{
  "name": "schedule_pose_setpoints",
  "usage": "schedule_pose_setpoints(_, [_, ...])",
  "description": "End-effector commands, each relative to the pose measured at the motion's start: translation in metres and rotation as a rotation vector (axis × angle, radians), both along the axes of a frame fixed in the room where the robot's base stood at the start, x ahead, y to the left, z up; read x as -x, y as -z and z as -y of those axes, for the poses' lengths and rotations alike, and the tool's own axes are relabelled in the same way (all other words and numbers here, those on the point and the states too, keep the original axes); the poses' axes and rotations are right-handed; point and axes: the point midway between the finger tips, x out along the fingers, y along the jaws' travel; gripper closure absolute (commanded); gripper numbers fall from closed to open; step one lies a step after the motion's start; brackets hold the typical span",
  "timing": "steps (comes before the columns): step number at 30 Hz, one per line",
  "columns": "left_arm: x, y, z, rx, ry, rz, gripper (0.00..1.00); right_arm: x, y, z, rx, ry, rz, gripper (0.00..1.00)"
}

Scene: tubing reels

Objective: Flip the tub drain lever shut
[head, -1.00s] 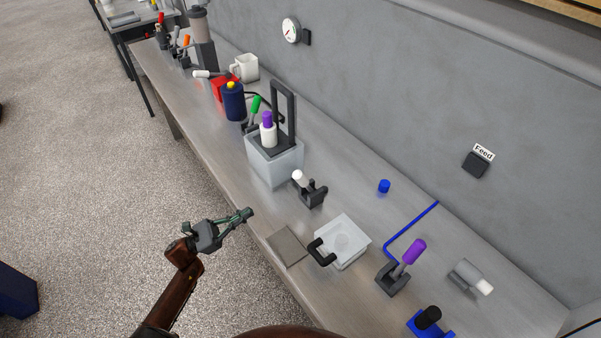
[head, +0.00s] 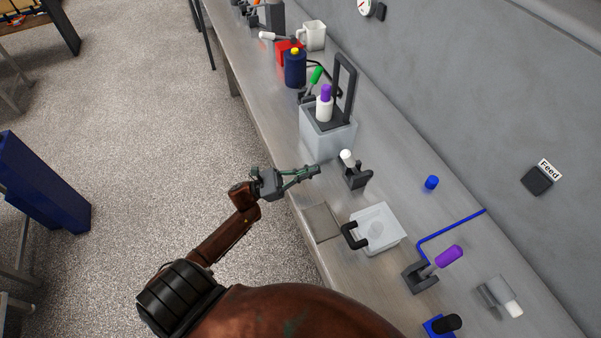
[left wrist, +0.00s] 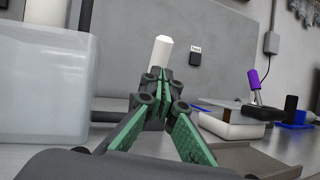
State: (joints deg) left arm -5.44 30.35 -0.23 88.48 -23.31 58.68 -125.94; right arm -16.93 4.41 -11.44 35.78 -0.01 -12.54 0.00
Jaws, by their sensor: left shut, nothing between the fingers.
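A small lever with a white tip (head: 347,157) on a dark grey base (head: 357,178) stands on the bench beside a pale grey tub (head: 326,139). My left gripper (head: 316,169) is shut and empty, its green-padded fingers together, a short way left of the lever. In the left wrist view the white tip (left wrist: 160,53) rises straight beyond my closed fingertips (left wrist: 160,76), which hide its lower part. The tub (left wrist: 45,85) fills the left of that view. I cannot tell whether the fingers touch the lever. My right gripper is not in view.
The tub holds a purple-capped white bottle (head: 325,105) and a tall dark handle frame (head: 346,85). A white lidded box (head: 385,228) with a black handle and a flat grey plate (head: 321,222) lie nearer. A purple lever (head: 448,257) stands farther right.

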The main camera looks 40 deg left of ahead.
Motion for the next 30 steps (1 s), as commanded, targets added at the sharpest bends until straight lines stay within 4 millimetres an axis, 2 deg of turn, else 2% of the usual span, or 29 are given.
schedule_pose_setpoints(1, [-0.007, -0.008, 0.008, 0.0, 0.003, 0.003, 1.0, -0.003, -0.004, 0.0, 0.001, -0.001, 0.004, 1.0])
schedule_pose_setpoints(6, [-0.026, -0.021, 0.029, 0.002, 0.001, 0.002, 1.0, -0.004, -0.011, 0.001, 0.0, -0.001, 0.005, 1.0])
schedule_pose_setpoints(12, [-0.041, -0.029, 0.044, 0.0, -0.001, 0.001, 1.0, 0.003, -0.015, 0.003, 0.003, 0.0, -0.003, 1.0])
schedule_pose_setpoints(18, [-0.045, -0.03, 0.048, 0.0, -0.001, 0.0, 1.0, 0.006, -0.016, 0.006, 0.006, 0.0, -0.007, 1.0])
schedule_pose_setpoints(30, [-0.044, -0.032, 0.045, -0.006, -0.008, -0.009, 1.0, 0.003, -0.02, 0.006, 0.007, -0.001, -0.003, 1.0])
